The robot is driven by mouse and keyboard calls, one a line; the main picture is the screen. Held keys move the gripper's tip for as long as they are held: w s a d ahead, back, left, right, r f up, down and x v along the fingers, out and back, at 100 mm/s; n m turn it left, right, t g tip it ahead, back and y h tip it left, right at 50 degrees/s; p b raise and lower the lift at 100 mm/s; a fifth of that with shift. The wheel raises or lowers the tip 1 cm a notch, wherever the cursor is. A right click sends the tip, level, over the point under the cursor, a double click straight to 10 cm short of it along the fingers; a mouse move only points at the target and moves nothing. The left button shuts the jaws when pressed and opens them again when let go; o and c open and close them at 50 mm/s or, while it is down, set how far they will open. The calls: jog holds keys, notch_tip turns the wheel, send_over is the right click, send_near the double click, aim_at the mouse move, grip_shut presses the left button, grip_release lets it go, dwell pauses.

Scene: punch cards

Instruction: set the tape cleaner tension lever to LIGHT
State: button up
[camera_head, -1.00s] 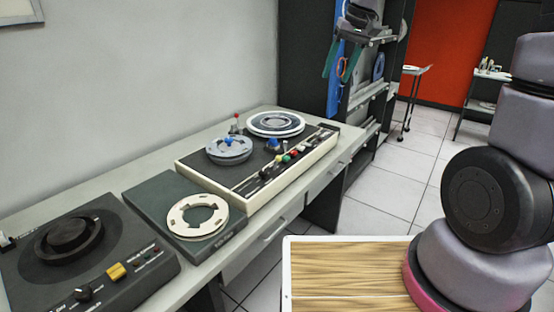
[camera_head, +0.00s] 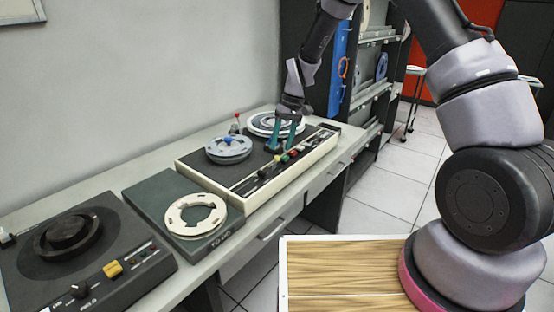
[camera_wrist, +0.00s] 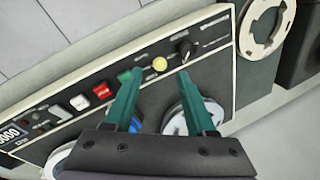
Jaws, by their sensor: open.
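The cream-edged tape machine (camera_head: 222,187) stands on the bench with two reels and a row of controls along its front edge. A thin upright lever with a red tip (camera_head: 237,117) shows behind the near reel. A black control (camera_wrist: 185,48) and a round yellow button (camera_wrist: 160,64) show in the wrist view. I cannot read LIGHT or tell which control is the tension lever. My gripper (camera_head: 280,149) is over the machine's front right part, fingers pointing down. In the wrist view its teal fingers (camera_wrist: 160,78) are apart and empty, with the yellow button beyond the gap.
A grey-green unit with a white ring (camera_head: 195,215) lies left of the tape machine. A dark unit with a round hub (camera_head: 68,237) is at the far left. A shelf rack (camera_head: 370,95) stands behind the bench's right end. My arm crosses above the right side.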

aim_at(277, 158)
jog(key=x, duration=0.6)
jog(key=shift+f, duration=0.15)
jog(key=shift+c, duration=0.3)
grip_shut()
